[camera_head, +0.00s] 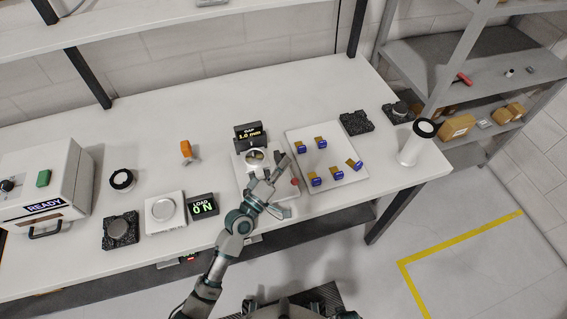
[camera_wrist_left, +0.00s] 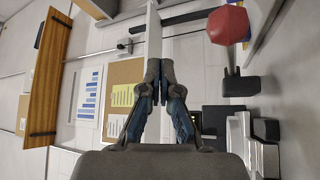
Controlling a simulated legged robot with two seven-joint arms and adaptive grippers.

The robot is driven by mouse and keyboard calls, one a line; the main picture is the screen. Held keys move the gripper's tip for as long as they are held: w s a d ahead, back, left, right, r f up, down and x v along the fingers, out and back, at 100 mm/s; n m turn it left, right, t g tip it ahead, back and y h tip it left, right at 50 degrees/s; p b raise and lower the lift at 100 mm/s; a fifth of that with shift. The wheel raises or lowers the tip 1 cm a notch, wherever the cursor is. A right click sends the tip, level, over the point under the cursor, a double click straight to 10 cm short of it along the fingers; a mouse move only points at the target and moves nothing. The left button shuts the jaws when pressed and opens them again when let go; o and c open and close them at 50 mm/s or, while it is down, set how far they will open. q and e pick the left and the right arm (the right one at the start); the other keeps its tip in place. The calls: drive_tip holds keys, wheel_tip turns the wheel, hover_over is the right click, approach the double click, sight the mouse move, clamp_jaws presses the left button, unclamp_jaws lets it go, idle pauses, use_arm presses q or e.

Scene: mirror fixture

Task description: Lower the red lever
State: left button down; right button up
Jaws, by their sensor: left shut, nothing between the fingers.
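The red lever's knob (camera_head: 295,181) is at the right side of a white fixture with a small display reading "GAP 1.0 mm" (camera_head: 250,134). In the left wrist view the red knob (camera_wrist_left: 228,25) is large, at the upper right, apart from my fingers. My left gripper (camera_head: 281,168) is over the fixture, close to the knob and hiding part of the fixture. In the left wrist view its fingers (camera_wrist_left: 160,75) are shut with nothing between them. The lever's shaft is not clearly visible. My right gripper does not show.
A white tray (camera_head: 347,181) with several blue-and-orange parts lies right of the fixture. A "LOAD 0 N" display (camera_head: 202,207) and a round-plated scale (camera_head: 164,210) stand to the left. A white cylinder (camera_head: 410,152) stands at the right end. The table's back is mostly clear.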

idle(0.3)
use_arm(q)
drive_tip(key=v, duration=1.2)
drive_tip(key=shift+f, duration=0.1)
